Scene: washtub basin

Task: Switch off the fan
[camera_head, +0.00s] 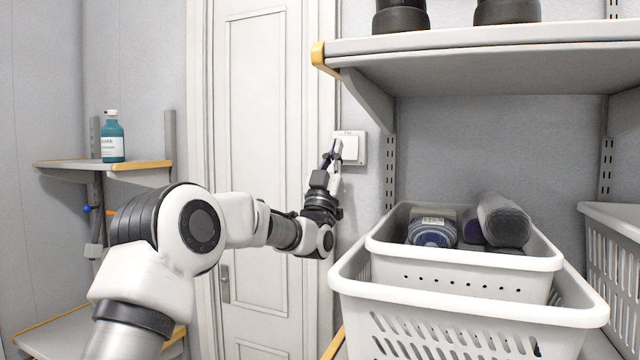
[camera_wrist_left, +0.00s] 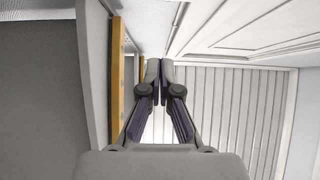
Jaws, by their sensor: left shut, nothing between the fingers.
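A white square wall switch (camera_head: 350,147) is on the grey wall just right of the door frame, below the upper shelf. My left gripper (camera_head: 333,150) is at the left edge of the switch in the head view, its fingertips overlapping the plate. Whether they touch it cannot be told. In the left wrist view the two fingertips (camera_wrist_left: 159,66) meet, shut with nothing between them; the switch does not show there. No fan is visible in either view. My right gripper is not in view.
A grey shelf (camera_head: 480,50) with an orange end juts out above right of the switch. A white door (camera_head: 262,120) is behind my arm. A teal bottle (camera_head: 113,140) stands on a small left shelf (camera_head: 75,164).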

